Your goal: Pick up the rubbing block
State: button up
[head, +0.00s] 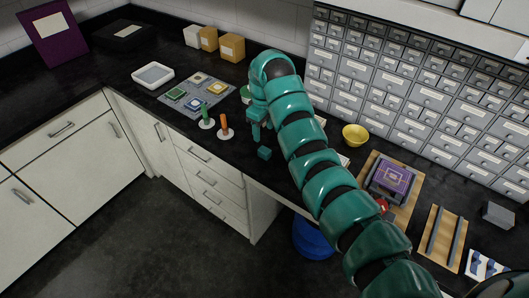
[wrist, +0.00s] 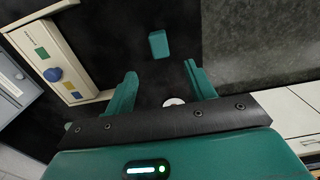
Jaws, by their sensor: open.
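A small teal block (head: 264,153), which appears to be the rubbing block, lies on the black worktop near its front edge in the head view. In the wrist view the block (wrist: 158,44) lies just beyond the fingertips, roughly in line with the gap between them. My gripper (wrist: 162,74) is open and empty, with its two teal fingers apart. In the head view my gripper (head: 257,130) hangs above the worktop behind the block, partly hidden by my own arm.
Green (head: 206,114) and orange (head: 224,124) upright pieces stand on white discs left of the gripper. A patterned mat with coloured squares, a white tray (head: 153,75) and a yellow bowl (head: 356,134) are also on the worktop. Drawer cabinets (head: 420,90) line the back.

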send_over(265, 149)
jog(key=f, duration=0.5)
jog(key=shift+a+f+p, duration=0.15)
jog(key=shift+a+p, duration=0.05)
jog(key=shift+p, duration=0.2)
notch_tip(265, 149, down, 4)
jog(key=p, duration=0.2)
jog(key=shift+s+d+r+p, duration=0.1)
jog(key=shift+s+r+p, duration=0.05)
jog(key=shift+r+p, duration=0.15)
jog(key=shift+f, duration=0.95)
jog(key=c, duration=1.1)
jog(key=shift+o, duration=0.2)
jog(key=shift+r, duration=0.15)
jog(key=shift+r, duration=0.7)
jog(key=s+a+r, duration=0.9)
jog(key=s+r, duration=0.1)
jog(key=r, duration=0.1)
jog(key=shift+a+r+p, duration=0.2)
jog(key=shift+a+p, duration=0.15)
jog(key=shift+a, duration=0.05)
